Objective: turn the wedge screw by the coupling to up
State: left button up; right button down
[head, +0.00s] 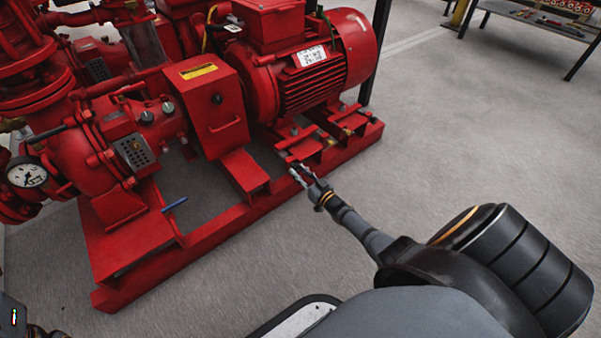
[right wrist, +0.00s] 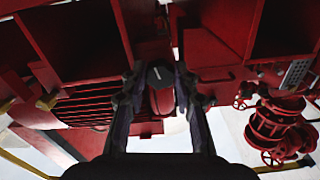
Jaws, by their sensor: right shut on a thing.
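The red coupling guard (head: 222,125), with a yellow label on top, stands between the pump (head: 85,150) and the motor (head: 310,65). My right gripper (head: 303,175) reaches in from the lower right, at the near edge of the motor's foot. In the right wrist view my right gripper (right wrist: 160,95) has its two dark fingers on either side of the wedge screw (right wrist: 159,74), whose dark head shows between them. It is shut on this screw. In the head view the screw is mostly hidden by the fingers.
The red base frame (head: 205,235) runs along the near side of the set. A pressure gauge (head: 27,172) and a blue handle (head: 174,204) show at the left. A workbench (head: 540,22) stands at the far right. The grey floor between is clear.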

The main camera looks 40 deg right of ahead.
jog(key=shift+m, duration=0.5)
jog(key=c, duration=1)
grip_release()
jog(key=s, duration=0.8)
jog(key=s+d, duration=0.1)
jog(key=s, duration=0.3)
